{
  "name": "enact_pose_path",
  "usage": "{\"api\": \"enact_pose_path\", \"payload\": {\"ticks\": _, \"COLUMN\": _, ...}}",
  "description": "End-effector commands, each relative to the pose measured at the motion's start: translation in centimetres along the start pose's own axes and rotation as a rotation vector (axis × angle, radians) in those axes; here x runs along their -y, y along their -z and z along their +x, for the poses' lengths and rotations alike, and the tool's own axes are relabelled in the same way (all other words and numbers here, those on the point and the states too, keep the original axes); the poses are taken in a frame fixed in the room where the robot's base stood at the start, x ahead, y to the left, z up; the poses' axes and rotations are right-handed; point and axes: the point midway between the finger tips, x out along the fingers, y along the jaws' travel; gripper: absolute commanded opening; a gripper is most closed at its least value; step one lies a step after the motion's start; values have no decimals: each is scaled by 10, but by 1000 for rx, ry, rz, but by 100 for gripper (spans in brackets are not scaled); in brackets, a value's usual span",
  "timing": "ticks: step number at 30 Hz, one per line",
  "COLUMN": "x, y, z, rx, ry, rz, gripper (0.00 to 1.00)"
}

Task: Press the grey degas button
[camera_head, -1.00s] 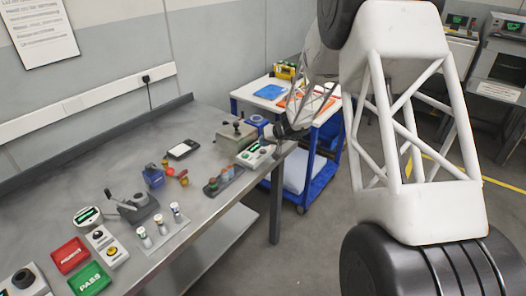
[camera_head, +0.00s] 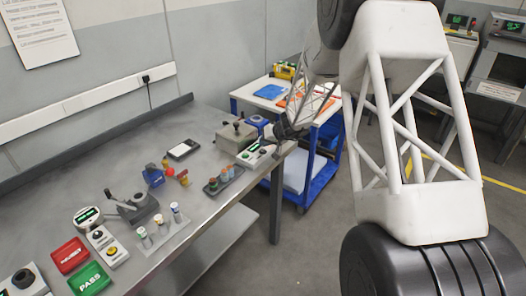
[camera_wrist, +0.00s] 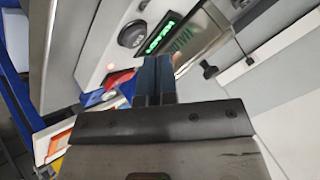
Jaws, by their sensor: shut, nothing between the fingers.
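A small pale control box (camera_head: 247,160) with a green display and round buttons stands near the far right end of the grey bench. In the wrist view, its pale panel (camera_wrist: 98,50) shows a dark grey round button (camera_wrist: 131,35) beside a lit green display (camera_wrist: 160,36). I cannot read a degas label. My gripper (camera_head: 274,137) is over the right end of the box. In the wrist view, the shut, empty fingers (camera_wrist: 158,62) end just below the display, to the right of the grey button. Contact is unclear. A red part (camera_wrist: 120,78) shows left of the fingers.
A grey metal machine (camera_head: 233,135) stands right behind the box. A blue trolley (camera_head: 322,150) stands beyond the bench edge.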

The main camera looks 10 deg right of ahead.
Motion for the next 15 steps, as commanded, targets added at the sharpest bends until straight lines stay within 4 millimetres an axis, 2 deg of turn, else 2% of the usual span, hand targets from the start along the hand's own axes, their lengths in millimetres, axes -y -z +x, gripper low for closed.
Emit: {"api": "enact_pose_path", "payload": {"ticks": 15, "x": -4, "y": -4, "z": 6, "rx": 0, "ry": 0, "rz": 1, "gripper": 0}}
